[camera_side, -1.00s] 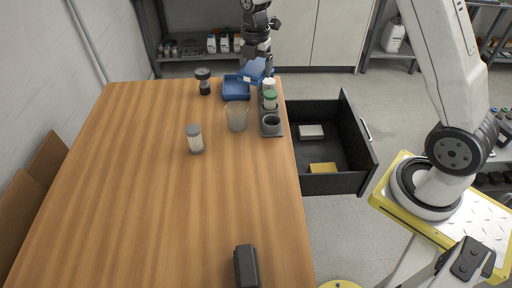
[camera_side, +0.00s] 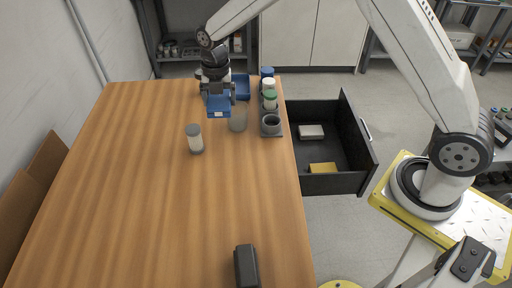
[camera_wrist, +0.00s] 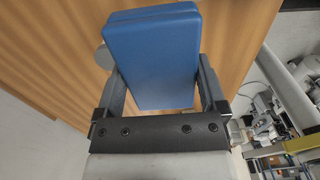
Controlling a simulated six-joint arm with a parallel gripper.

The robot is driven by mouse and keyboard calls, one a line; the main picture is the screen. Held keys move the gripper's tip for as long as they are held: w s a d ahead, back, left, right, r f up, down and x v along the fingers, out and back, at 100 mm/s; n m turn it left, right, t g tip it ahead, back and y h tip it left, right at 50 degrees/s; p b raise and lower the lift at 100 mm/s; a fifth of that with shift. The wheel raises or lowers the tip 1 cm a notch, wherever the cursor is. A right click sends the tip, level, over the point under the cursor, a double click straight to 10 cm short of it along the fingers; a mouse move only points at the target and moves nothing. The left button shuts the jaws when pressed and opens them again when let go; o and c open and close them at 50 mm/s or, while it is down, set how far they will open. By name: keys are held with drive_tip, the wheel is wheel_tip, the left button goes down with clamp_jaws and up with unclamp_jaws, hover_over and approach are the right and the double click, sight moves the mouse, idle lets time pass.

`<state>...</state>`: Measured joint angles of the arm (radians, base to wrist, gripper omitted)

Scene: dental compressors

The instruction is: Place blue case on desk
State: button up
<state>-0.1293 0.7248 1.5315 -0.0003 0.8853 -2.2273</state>
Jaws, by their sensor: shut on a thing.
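The blue case (camera_side: 219,106) is between the jaws of my gripper (camera_side: 218,95), at the far part of the wooden desk (camera_side: 150,190). In the wrist view, the fingers of my gripper (camera_wrist: 161,85) press on both sides of the blue case (camera_wrist: 152,50), with the desk (camera_wrist: 50,50) behind it. In the side view the case appears to be above the desk top, but the gap is hard to judge. A blue open tray (camera_side: 241,86) stands behind and to the right of my gripper, partly hidden.
A clear cup (camera_side: 237,121) is close right of the case, and a grey-lidded jar (camera_side: 195,139) is nearer left. A rack (camera_side: 271,132) with lidded jars lines the right edge. A black case (camera_side: 246,266) lies in front. A drawer (camera_side: 350,155) hangs open. The desk's left middle is clear.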

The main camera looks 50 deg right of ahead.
drive_tip(key=shift+w, duration=0.15)
drive_tip(key=shift+w+f, duration=1.95)
drive_tip(key=shift+w, duration=2.3)
hover_over(192, 122)
drive_tip(key=shift+s+d+f, duration=0.1)
drive_tip(key=shift+f, duration=1.25)
drive_tip(key=shift+s+f, duration=0.1)
drive_tip(key=shift+f, duration=1.2)
drive_tip(key=shift+w+f, duration=0.1)
drive_tip(key=shift+f, duration=0.15)
drive_tip(key=shift+w+f, duration=0.1)
drive_tip(key=shift+f, duration=1.5)
